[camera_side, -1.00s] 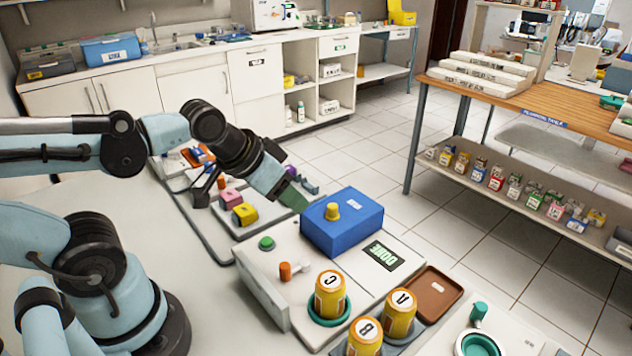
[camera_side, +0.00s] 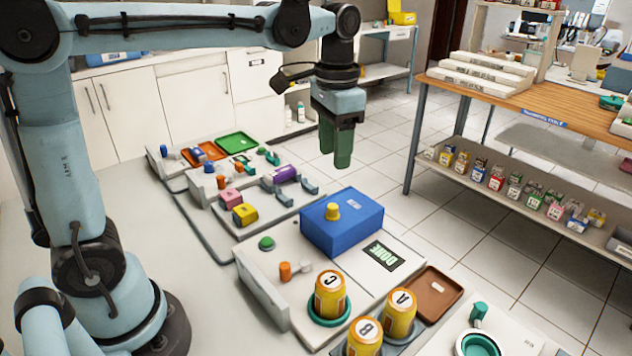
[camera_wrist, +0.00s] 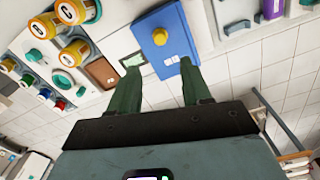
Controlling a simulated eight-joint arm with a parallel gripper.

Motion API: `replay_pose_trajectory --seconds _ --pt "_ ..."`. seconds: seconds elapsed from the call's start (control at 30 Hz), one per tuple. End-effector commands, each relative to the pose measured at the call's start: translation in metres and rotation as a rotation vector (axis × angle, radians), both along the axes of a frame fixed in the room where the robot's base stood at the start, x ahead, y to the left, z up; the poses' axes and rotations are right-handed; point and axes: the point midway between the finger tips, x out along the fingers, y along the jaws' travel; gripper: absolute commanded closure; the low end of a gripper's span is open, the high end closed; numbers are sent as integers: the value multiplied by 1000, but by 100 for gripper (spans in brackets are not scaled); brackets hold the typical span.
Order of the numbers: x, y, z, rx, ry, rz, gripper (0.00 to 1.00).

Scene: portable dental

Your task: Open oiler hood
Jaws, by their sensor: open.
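The oiler hood is a blue box (camera_side: 342,224) with a yellow knob (camera_side: 332,211) on top. It sits closed on the white oiler base (camera_side: 285,243), behind the cans. My gripper (camera_side: 340,165) points down in the air above and beyond the hood, not touching it. In the wrist view the hood (camera_wrist: 168,42) and its knob (camera_wrist: 160,37) lie ahead of my two green fingers (camera_wrist: 155,80), which are spread apart and empty. The green "DONE" sign (camera_side: 384,256) lies on the base beside the hood.
Yellow cans (camera_side: 330,295) stand at the front of the base. An orange knob (camera_side: 285,271) and a green button (camera_side: 266,243) are left of the hood. A brown tray (camera_side: 434,289) lies to the right. Another station (camera_side: 272,205) with pink and yellow blocks is behind.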

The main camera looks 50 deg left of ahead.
Motion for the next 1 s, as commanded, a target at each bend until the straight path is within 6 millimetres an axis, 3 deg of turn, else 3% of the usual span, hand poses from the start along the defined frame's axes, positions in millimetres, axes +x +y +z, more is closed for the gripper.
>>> replay_pose_trajectory --seconds 0.17,0.7,1.0 --pt "1 0 -13 0 3 -1 52" --pt "0 0 -95 0 0 0 52" --pt "0 0 -118 0 0 0 52"
